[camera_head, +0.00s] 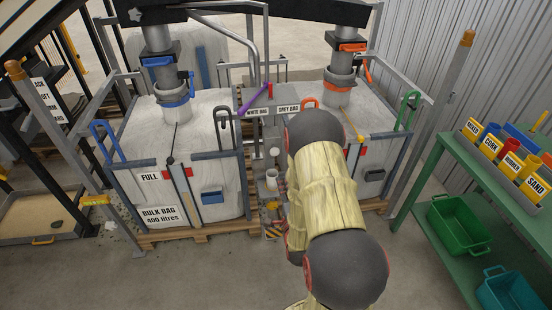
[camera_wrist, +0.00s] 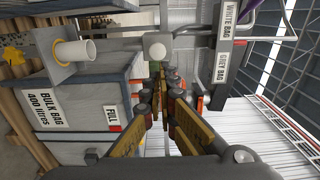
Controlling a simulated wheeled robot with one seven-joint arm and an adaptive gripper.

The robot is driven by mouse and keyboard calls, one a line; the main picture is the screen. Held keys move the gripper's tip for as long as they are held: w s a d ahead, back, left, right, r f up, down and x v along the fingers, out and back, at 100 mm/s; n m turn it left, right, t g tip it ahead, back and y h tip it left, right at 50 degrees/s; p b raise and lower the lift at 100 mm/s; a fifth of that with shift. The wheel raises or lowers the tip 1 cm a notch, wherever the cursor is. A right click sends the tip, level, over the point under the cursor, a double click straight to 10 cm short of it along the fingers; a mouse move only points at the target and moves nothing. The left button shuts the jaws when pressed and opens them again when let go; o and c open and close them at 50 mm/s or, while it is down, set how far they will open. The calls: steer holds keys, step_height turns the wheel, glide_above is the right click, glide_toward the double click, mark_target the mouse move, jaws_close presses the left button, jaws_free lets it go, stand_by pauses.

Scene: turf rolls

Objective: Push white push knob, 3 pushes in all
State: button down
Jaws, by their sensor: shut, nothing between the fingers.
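The white push knob (camera_head: 274,152) is a small round knob on the grey post between the two bulk bags. In the wrist view the knob (camera_wrist: 155,47) shows whole, just above the fingertips in the picture. My gripper (camera_wrist: 158,72) is shut and empty, with its yellow and dark fingers pointing toward the post. The tips look close to the knob; I cannot tell whether they touch it. In the head view my arm hides the gripper.
Labelled bulk bags (camera_head: 215,190) in metal frames stand on both sides. A purple lever (camera_head: 256,98) is above. A green shelf (camera_head: 455,180) with bins stands at right.

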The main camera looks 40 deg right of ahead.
mark_target(275, 152)
steer(key=b+x, duration=0.3)
steer(key=x, duration=1)
steer(key=shift+w+f, duration=0.1)
steer(key=shift+w, duration=0.05)
steer(key=shift+w+d, duration=0.25)
steer(key=shift+w, duration=0.05)
steer(key=b+x, duration=0.1)
steer(key=x, duration=0.1)
steer(key=shift+w+d, duration=0.15)
steer(key=shift+w, duration=0.2)
